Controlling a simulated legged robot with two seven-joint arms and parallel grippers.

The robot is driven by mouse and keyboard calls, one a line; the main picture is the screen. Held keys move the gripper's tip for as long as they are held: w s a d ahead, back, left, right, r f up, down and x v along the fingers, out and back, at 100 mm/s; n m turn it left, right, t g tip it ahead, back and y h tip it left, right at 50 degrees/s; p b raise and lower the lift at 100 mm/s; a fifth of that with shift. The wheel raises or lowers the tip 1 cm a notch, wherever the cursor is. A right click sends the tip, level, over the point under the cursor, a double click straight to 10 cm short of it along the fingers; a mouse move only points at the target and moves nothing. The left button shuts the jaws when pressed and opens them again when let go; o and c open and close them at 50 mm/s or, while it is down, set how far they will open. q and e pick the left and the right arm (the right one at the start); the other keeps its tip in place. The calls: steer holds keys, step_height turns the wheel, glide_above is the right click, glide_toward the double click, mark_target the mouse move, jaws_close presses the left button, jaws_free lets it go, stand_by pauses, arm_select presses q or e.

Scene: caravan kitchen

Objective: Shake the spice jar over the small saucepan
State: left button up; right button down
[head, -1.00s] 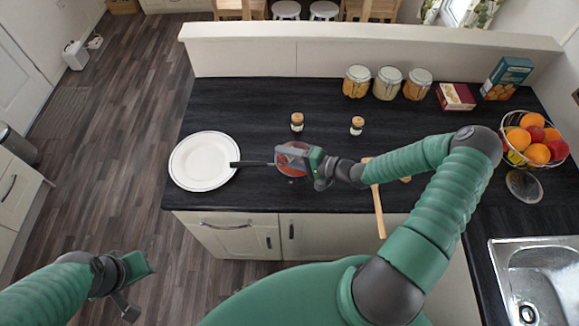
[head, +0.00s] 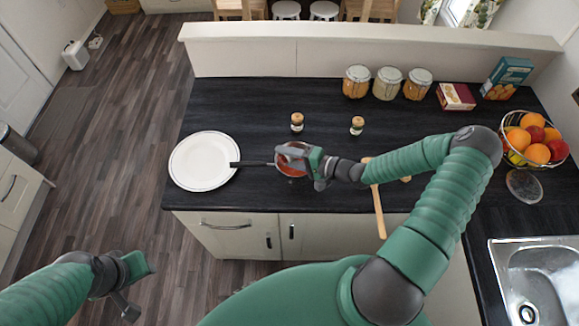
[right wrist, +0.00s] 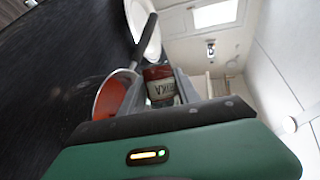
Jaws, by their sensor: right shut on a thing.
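The small saucepan (head: 291,168) stands on the dark counter with reddish-orange inside. Its dark handle (head: 250,164) points left over the plate's edge. In the right wrist view the saucepan (right wrist: 111,97) is left of the fingers. My right gripper (head: 300,158) is over the pan and hides part of it. It is shut on a spice jar (right wrist: 161,88) with a dark red band and a pale label ending in "RIKA". The jar looks tilted well over relative to the counter. My left gripper (head: 134,290) hangs empty over the floor at lower left; its jaw opening is unclear.
A white plate (head: 203,161) lies left of the pan. Two small jars (head: 297,122) (head: 357,125) stand behind it. Tall jars (head: 388,84), boxes (head: 456,97), a fruit basket (head: 533,140) and a sink (head: 540,275) are farther off. A wooden utensil (head: 379,212) overhangs the front edge.

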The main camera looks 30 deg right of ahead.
stand_by(0.4)
steer(key=shift+r+n+p, duration=0.15)
steer(key=shift+n+p, duration=0.15)
steer(key=shift+p, duration=0.1)
steer(key=shift+a+n+h+p, duration=0.1)
steer(key=shift+n+h+p, duration=0.2)
steer(key=shift+n+h, duration=0.15)
steer(key=shift+f+n+h, duration=0.25)
steer(key=shift+n+h, duration=0.1)
steer(key=shift+f, duration=0.2)
steer(key=shift+n, duration=0.3)
